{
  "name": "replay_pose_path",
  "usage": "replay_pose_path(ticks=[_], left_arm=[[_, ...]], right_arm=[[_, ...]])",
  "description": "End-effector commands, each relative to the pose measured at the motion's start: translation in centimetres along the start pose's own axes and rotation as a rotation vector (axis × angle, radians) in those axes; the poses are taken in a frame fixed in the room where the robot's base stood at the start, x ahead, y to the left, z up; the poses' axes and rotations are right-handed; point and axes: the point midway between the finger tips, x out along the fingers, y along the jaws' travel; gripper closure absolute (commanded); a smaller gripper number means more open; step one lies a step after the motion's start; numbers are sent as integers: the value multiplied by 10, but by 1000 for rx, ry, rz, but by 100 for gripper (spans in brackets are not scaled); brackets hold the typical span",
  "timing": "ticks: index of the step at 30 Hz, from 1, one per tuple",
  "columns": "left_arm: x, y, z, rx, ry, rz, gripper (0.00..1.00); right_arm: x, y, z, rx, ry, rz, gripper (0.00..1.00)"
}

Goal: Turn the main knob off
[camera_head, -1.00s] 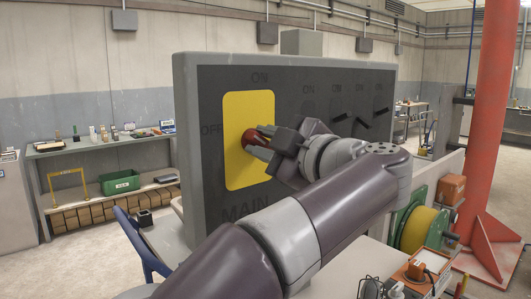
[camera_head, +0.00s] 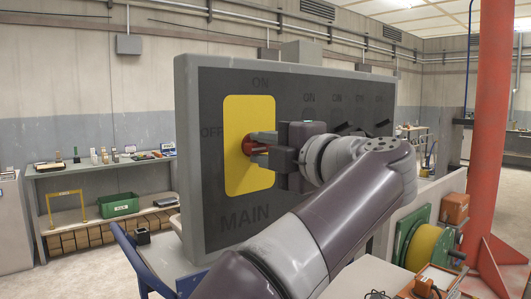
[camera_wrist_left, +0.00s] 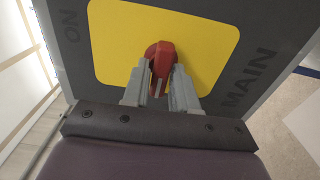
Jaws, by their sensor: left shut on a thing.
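The main knob (camera_head: 248,144) is red and sits on a yellow plate (camera_head: 237,182) on the dark panel. OFF is printed left of the plate, ON above it and MAIN below it. My left gripper (camera_head: 258,143) reaches in from the right and is shut on the knob. In the left wrist view the knob (camera_wrist_left: 160,56) stands between the two grey fingers (camera_wrist_left: 161,84), and its inner part is partly hidden between them. I cannot tell exactly which mark the knob points at. My right gripper is not in view.
Several smaller black switches (camera_head: 382,124) line the right of the panel (camera_head: 210,230), partly behind my left arm. A shelf (camera_head: 105,164) with a green bin (camera_head: 119,204) stands at the left. A red column (camera_head: 487,130) and a yellow reel (camera_head: 424,248) are at the right.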

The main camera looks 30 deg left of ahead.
Motion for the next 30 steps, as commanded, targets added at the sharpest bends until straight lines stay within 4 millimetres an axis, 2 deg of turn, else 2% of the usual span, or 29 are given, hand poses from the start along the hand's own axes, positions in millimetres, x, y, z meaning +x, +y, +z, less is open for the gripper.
replay_pose_path(ticks=[14, 15, 16, 26, 30], left_arm=[[0, -3, 1, -9, 1, -5, 100], [0, -3, 1, -9, 2, -5, 66], [0, -3, 1, -9, 2, -5, 56], [-2, -1, 0, -11, 0, -2, 56], [-21, -1, 1, -11, -4, -3, 56]], right_arm=[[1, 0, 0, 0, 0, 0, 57], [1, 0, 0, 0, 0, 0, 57], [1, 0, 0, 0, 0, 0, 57], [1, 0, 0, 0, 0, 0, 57], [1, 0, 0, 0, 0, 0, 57]])
